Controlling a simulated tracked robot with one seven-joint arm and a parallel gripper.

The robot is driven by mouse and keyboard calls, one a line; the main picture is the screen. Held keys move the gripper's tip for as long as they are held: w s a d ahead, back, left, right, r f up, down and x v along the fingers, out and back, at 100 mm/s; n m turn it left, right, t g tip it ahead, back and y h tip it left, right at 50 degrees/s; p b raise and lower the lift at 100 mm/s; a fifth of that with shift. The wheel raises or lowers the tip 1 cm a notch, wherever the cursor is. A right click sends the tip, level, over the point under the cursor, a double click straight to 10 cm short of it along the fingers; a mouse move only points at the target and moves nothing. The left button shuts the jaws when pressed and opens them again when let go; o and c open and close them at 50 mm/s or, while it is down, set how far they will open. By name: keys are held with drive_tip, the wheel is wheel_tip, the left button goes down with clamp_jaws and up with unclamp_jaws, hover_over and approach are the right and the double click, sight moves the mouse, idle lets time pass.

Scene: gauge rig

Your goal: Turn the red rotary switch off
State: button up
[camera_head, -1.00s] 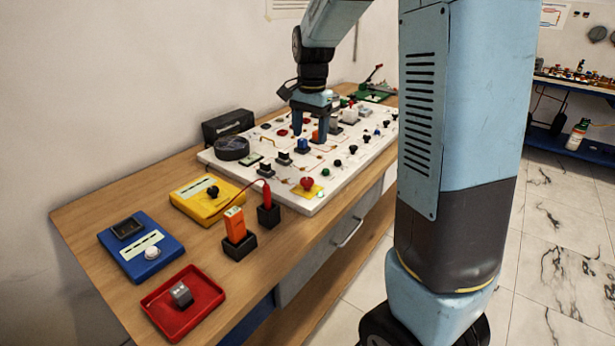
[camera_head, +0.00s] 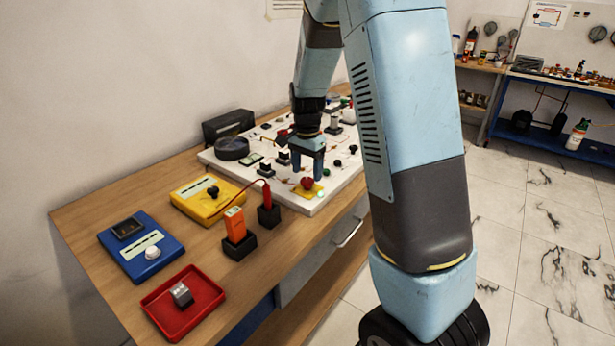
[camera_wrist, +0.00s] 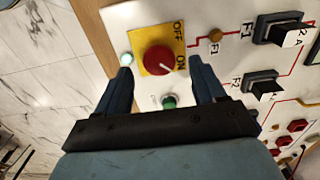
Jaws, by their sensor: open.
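The red rotary switch (camera_wrist: 158,61) sits on a yellow plate (camera_wrist: 141,67) marked OFF and ON in the wrist view. The white line on its knob points toward ON. In the head view the red rotary switch (camera_head: 307,183) is at the near corner of the white panel (camera_head: 300,206). My gripper (camera_wrist: 160,66) is open and empty, with one finger on each side of the knob in the picture. In the head view my gripper (camera_head: 308,178) is just above and behind the switch. I cannot tell any contact.
A green button (camera_wrist: 169,102) and a pale lamp (camera_wrist: 126,59) lie close to the switch, and black rockers (camera_wrist: 279,27) are to the right. A red probe (camera_head: 267,196) and an orange meter (camera_head: 235,225) stand near the panel.

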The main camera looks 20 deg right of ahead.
sight(307, 184)
drive_tip(key=shift+f, duration=1.4)
drive_tip(key=c, duration=1)
drive_tip(key=shift+c, duration=0.2)
